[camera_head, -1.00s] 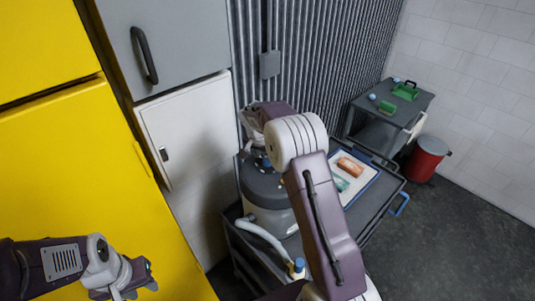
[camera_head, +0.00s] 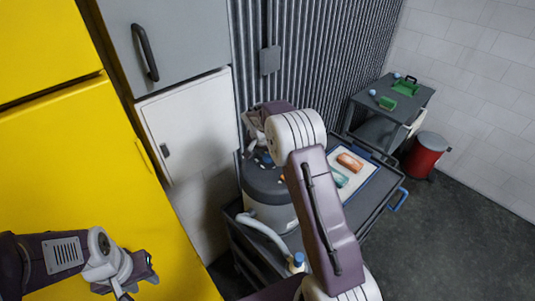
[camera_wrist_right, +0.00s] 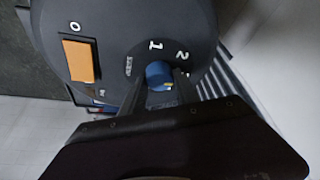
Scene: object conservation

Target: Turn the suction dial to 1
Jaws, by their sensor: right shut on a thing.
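The suction dial is a small blue knob (camera_wrist_right: 158,74) on the dark round top of the vacuum in the right wrist view. A small yellow mark shows at its lower right edge. The printed numbers 1 and 2 stand just above it, and 0 is farther left beside an orange switch (camera_wrist_right: 82,61). My right gripper (camera_wrist_right: 160,85) is shut on the knob, one finger on each side. In the head view the vacuum (camera_head: 268,210) stands on a cart, partly hidden by my right arm. My left gripper (camera_head: 135,280) is low at the left, away from the vacuum; its jaw gap is unclear.
Yellow cabinets (camera_head: 70,160) are close at left. A small table and a red bin (camera_head: 427,152) stand at back right.

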